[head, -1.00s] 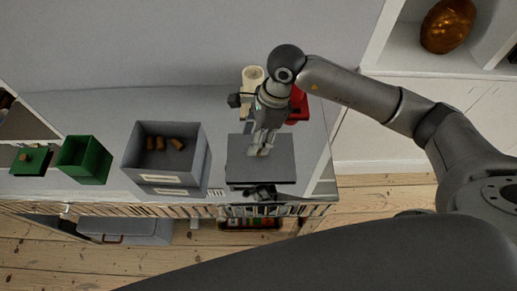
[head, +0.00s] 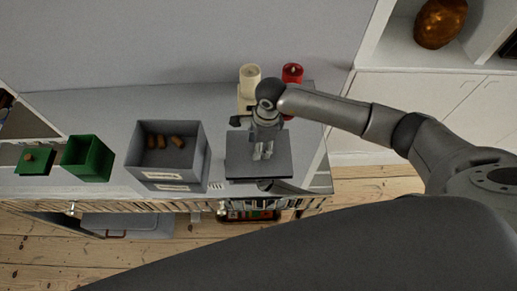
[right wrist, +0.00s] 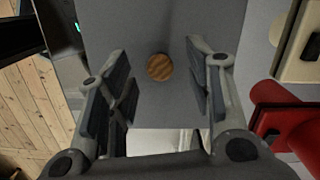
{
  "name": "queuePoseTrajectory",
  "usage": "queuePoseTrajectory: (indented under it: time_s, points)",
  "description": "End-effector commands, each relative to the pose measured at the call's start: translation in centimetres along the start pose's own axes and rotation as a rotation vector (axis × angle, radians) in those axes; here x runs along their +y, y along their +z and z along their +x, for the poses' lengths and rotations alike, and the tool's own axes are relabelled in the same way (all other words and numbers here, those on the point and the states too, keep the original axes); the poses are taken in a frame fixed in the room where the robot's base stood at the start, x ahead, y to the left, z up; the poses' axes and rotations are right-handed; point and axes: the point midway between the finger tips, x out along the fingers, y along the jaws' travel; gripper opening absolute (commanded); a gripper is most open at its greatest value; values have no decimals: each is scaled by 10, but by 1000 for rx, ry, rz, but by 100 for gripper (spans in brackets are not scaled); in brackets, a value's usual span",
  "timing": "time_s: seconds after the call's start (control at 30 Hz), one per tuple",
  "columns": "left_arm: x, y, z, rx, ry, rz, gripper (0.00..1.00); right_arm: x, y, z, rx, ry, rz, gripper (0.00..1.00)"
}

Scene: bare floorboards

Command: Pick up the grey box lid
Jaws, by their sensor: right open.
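The grey box lid (head: 243,165) is a dark flat square on the shelf top, right of the grey box. In the right wrist view the lid (right wrist: 160,105) fills the middle, with a round wooden knob (right wrist: 160,67) on it. My right gripper (head: 263,152) is over the lid, its fingers pointing down. In the right wrist view my right gripper (right wrist: 158,85) is open, with a finger on each side of the knob and gaps between. The grey box (head: 190,160) is open and holds a few brown pieces (head: 165,142). My left gripper is not in view.
A green box (head: 88,158) and its green lid (head: 36,160) stand at the left. The red thing (right wrist: 285,115) is close beside the fingers in the wrist view.

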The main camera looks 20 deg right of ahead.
Motion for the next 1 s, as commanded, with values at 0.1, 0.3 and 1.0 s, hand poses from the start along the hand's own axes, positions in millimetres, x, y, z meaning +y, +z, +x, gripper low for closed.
queuePoseTrajectory:
  time_s: [0.1,0.3,1.0]
  points:
    - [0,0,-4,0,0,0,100,1,0,9,0,1,1,47]
    - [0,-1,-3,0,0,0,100,0,0,12,0,0,0,47]
    - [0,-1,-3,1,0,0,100,0,0,10,-1,-1,0,0]
